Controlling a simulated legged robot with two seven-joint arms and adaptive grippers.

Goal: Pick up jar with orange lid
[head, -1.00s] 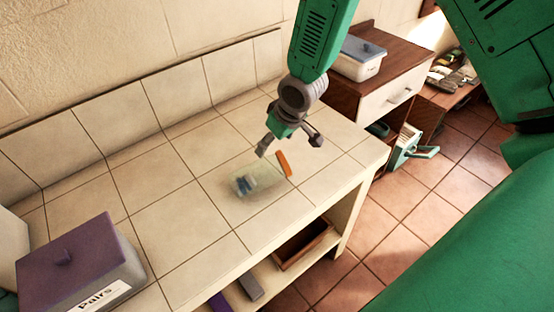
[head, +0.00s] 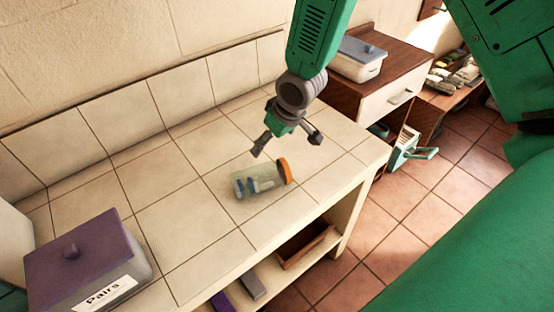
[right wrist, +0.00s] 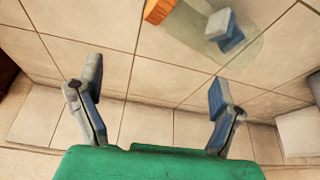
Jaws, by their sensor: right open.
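The jar (head: 258,182) is clear, with an orange lid (head: 284,171) and some blue and white things inside. It lies on its side on the tiled counter in the head view, lid toward the right. My right gripper (head: 284,148) is open and empty, above the counter just behind the jar. In the right wrist view the open fingers (right wrist: 155,92) have bare tiles between them. The jar (right wrist: 245,38) and part of its orange lid (right wrist: 158,10) show there beyond the fingertips, at the top edge. My left gripper is out of view.
A box with a purple lid labelled "Pairs" (head: 84,262) stands at the counter's left. A white container with a blue-grey lid (head: 358,60) sits on the wooden cabinet (head: 386,88). The tiled counter (head: 165,195) is clear around the jar.

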